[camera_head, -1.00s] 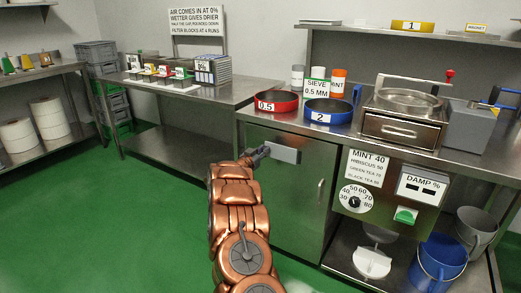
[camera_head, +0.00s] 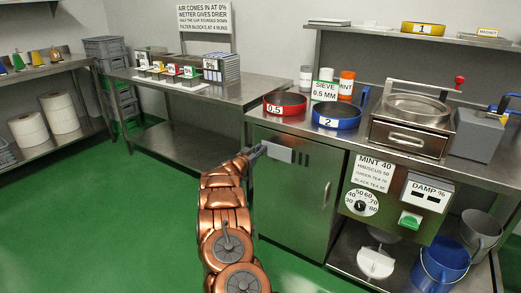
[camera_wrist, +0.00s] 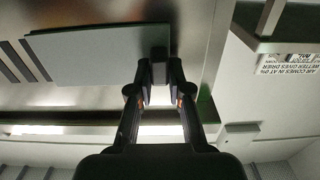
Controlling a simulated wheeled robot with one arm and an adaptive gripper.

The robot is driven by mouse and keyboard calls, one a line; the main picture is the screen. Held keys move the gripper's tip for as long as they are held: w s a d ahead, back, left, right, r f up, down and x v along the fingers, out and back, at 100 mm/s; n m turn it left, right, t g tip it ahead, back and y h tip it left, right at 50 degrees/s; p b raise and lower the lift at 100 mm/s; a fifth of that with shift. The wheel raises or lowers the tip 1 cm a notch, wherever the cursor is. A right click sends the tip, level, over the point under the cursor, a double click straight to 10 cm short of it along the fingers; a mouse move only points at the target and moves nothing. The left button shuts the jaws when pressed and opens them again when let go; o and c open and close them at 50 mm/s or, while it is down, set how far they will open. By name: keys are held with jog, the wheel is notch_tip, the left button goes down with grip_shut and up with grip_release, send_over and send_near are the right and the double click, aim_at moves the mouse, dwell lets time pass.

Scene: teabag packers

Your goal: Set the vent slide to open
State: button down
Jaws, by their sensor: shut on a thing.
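The vent slide (camera_head: 277,152) is a flat grey plate on the upper front of the steel cabinet (camera_head: 290,195). Dark vertical vent slots (camera_head: 302,158) show uncovered just right of it. In the wrist view the slide (camera_wrist: 95,55) lies across the top, with dark slots (camera_wrist: 22,62) past its left end. My gripper (camera_head: 257,151) is at the slide's left end in the head view. In the wrist view my gripper (camera_wrist: 160,88) is shut on the small grey tab (camera_wrist: 159,69) at the plate's end. The plate hides whatever lies behind it.
The counter above the cabinet holds a red sieve (camera_head: 285,104) and a blue sieve (camera_head: 336,116). A dial panel (camera_head: 362,202) and a damp meter (camera_head: 427,195) sit to the right. Green floor (camera_head: 130,220) is open to the left.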

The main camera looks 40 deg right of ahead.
jog(key=c, duration=1.1)
grip_release()
jog(key=shift+w, duration=0.2)
jog(key=shift+a, duration=0.15)
jog(key=shift+v, duration=5.95)
